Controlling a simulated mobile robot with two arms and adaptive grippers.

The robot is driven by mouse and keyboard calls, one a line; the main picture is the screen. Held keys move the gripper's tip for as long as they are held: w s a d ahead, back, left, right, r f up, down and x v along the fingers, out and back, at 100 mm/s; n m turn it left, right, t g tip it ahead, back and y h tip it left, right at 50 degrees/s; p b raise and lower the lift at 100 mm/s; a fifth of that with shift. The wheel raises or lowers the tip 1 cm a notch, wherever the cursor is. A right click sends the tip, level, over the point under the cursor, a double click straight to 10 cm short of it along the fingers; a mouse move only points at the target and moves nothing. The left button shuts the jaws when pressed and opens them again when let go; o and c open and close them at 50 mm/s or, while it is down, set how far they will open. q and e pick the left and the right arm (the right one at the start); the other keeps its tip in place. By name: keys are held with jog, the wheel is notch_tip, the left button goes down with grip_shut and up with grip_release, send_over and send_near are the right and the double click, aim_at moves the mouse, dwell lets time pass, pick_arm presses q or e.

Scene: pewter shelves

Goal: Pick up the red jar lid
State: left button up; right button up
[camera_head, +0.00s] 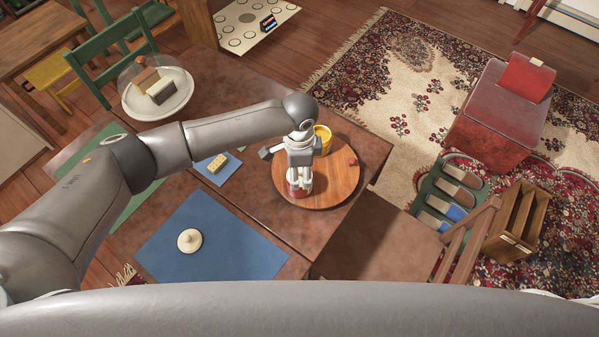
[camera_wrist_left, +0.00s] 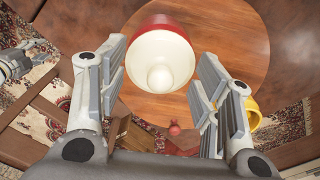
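My left gripper (camera_head: 300,186) points down over the round wooden board, with its fingers apart around a red jar. A grey part at that view's left edge may be my right gripper (camera_wrist_left: 22,58).
A yellow cup (camera_head: 323,138) stands behind the gripper on the round board (camera_head: 325,190). A cream knobbed lid (camera_head: 189,241) lies on a blue mat (camera_head: 225,255). A domed cake plate (camera_head: 158,100) stands at the back left. The board's right part is mostly clear.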

pick_arm(q)
jog(key=shift+s, duration=0.15)
grip_shut()
jog(key=shift+s+a+f, duration=0.1)
jog(key=shift+f, duration=0.05)
jog(key=shift+r, duration=0.35)
jog(key=shift+w+r, duration=0.15)
jog(key=shift+r, duration=0.45)
jog(key=shift+w+r, duration=0.15)
jog(key=shift+r, duration=0.45)
jog(key=s+a+r+b, duration=0.1)
jog(key=s+a+r, duration=0.1)
jog(key=s+r, duration=0.3)
jog(key=s+a+r+b, duration=0.1)
jog(key=s+a+r, duration=0.1)
jog(key=s+r, duration=0.3)
jog(key=s, duration=0.3)
jog(key=shift+a, duration=0.4)
